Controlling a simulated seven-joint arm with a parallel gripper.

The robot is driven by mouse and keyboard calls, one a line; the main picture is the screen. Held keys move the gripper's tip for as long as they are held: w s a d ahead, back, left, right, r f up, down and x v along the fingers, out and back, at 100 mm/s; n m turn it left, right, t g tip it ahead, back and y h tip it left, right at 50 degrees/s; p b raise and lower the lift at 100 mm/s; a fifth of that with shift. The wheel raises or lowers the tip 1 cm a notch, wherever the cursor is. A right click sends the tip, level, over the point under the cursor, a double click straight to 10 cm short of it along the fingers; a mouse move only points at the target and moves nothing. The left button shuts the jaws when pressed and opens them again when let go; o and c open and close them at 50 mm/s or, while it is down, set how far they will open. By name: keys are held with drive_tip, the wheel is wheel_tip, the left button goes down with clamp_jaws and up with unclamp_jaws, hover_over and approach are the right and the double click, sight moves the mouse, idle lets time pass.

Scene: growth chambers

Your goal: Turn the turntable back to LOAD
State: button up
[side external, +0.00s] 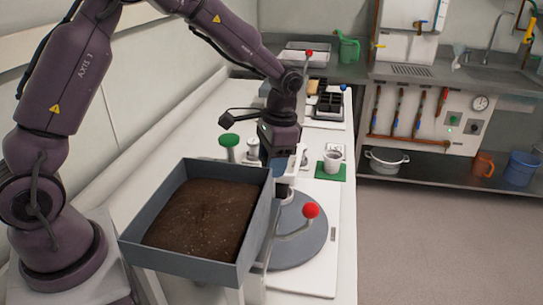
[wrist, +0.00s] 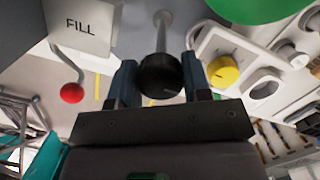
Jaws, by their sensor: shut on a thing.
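The turntable (side external: 298,248) is a flat grey disc on a white base, partly hidden by the soil box. A bent arm with a red ball (side external: 311,210) stands over it; a red ball on a bent rod (wrist: 72,92) also shows in the wrist view. My gripper (side external: 283,188) is low at the disc's far side. In the wrist view my gripper (wrist: 160,88) has its fingers closed on either side of a black knob (wrist: 160,74) on a pale rod. A block marked FILL (wrist: 84,26) is at upper left. I see no LOAD mark.
A grey box of soil (side external: 195,258) stands close in front of the turntable. A white panel with a yellow knob (wrist: 222,72) is right of my fingers.

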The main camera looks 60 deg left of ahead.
drive_tip(key=shift+a, duration=0.1)
drive_tip(key=m, duration=0.5)
drive_tip(key=shift+y, duration=0.4)
drive_tip(key=shift+m+t, duration=0.3)
drive_tip(key=shift+m, duration=0.3)
drive_tip(key=m, duration=0.6)
drive_tip(key=shift+w+t+y, duration=0.1)
drive_tip(key=shift+t+y, duration=0.2)
drive_tip(key=shift+t, duration=0.1)
